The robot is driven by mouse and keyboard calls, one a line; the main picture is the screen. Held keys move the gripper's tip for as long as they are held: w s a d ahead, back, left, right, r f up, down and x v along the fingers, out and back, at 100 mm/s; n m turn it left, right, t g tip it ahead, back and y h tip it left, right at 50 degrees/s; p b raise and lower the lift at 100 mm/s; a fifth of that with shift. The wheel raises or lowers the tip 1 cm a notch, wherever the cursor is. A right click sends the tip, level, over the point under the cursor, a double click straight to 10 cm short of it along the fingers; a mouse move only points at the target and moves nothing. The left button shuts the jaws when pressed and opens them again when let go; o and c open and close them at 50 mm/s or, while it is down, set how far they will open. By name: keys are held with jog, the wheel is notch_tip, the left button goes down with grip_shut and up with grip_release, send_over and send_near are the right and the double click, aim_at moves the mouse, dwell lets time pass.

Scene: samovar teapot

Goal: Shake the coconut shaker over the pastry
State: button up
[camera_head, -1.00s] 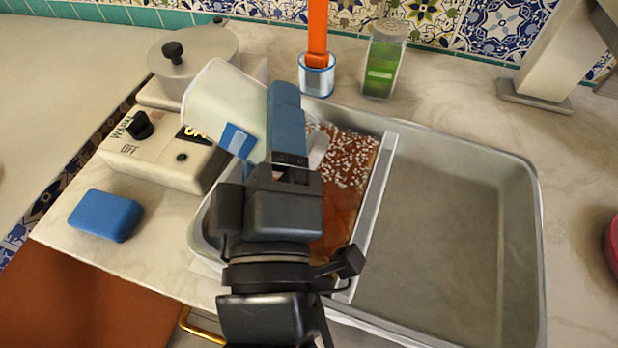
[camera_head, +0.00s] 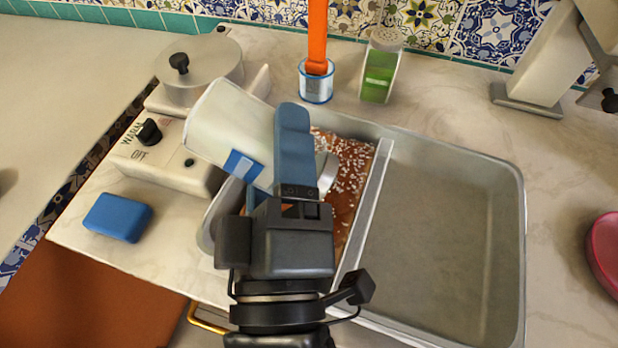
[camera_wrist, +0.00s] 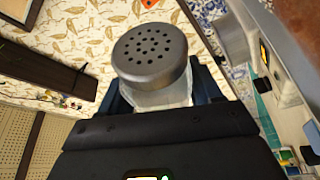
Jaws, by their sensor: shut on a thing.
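The coconut shaker (camera_head: 226,122) is a pale, whitish container with a small blue label. My gripper (camera_head: 296,150) is shut on it, and it is tilted over the left part of the metal tray (camera_head: 522,215). In the wrist view, its grey perforated cap (camera_wrist: 150,58) shows beyond my fingers. The pastry (camera_head: 350,165), a brown slab in the tray's left compartment, carries white flakes on its upper part. My gripper and the shaker hide much of its left and lower part.
A green shaker (camera_head: 380,66) and a cup with an orange-handled tool (camera_head: 316,82) stand behind the tray. A warmer (camera_head: 160,168) with a lidded pot (camera_head: 198,65) and a blue sponge (camera_head: 117,217) are left. The tray's right compartment is empty.

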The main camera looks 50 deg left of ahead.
jog(key=shift+f+b, duration=1.2)
jog(key=shift+f, duration=0.1)
jog(key=shift+r, duration=0.1)
jog(key=shift+a, duration=0.1)
jog(key=shift+s+a+b, duration=0.3)
jog(key=shift+a+b, duration=0.15)
jog(key=shift+a, duration=0.15)
jog(key=a, duration=0.1)
jog(key=s+a+b, duration=0.1)
jog(key=a, duration=0.1)
jog(key=s+a+b, duration=0.1)
jog(key=shift+s+a, duration=0.25)
jog(key=shift+a, duration=0.1)
jog(key=shift+r, duration=0.15)
